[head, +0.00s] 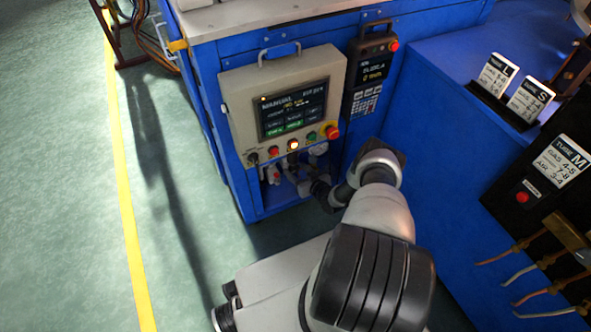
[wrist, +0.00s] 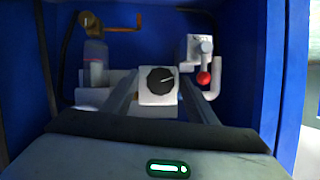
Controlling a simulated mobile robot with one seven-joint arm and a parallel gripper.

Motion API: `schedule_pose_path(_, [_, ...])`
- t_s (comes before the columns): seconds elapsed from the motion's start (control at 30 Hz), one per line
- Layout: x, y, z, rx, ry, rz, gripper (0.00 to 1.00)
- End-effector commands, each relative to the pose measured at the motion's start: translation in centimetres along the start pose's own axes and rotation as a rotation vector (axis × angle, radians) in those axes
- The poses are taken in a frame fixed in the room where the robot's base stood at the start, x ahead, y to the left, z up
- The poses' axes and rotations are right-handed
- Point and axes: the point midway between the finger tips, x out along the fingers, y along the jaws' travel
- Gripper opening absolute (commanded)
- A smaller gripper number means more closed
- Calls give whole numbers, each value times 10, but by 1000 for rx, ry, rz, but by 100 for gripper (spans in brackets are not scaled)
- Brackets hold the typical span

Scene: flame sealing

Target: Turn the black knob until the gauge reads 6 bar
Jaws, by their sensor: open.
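The black knob (wrist: 160,81) sits on a white square block in the middle of the wrist view, inside a blue recess. A white pointer line on the knob points to the right, slightly upward. My gripper (wrist: 160,95) is open, with one finger on each side of the knob; I cannot tell whether they touch it. In the head view my gripper (head: 307,187) is low under the control panel, partly hidden by my arm. A round pale face (head: 319,148) under the panel may be the gauge; its reading is too small to make out.
In the wrist view, a fitting with an orange-brown lever (wrist: 122,28) stands at the left and a red ball (wrist: 204,78) on a valve at the right. The control panel (head: 292,97) hangs above the recess. Blue walls close in on both sides.

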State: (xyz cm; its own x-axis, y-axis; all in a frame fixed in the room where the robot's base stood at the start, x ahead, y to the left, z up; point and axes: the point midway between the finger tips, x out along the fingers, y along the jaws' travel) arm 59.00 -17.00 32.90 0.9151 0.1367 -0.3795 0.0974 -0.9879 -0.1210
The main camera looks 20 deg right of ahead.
Motion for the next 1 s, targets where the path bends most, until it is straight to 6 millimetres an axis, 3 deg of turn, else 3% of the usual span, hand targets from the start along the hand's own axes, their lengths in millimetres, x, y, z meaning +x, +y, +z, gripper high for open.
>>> schedule_pose_path(0.1, [0, 0, 0, 0, 0, 0, 49])
schedule_pose_path(0.33, [0, 0, 0, 0, 0, 0, 11])
schedule_pose_path(0.67, [0, -1, -1, -42, -4, 18, 11])
schedule_pose_path(1.0, [0, -4, -1, -258, -20, 106, 12])
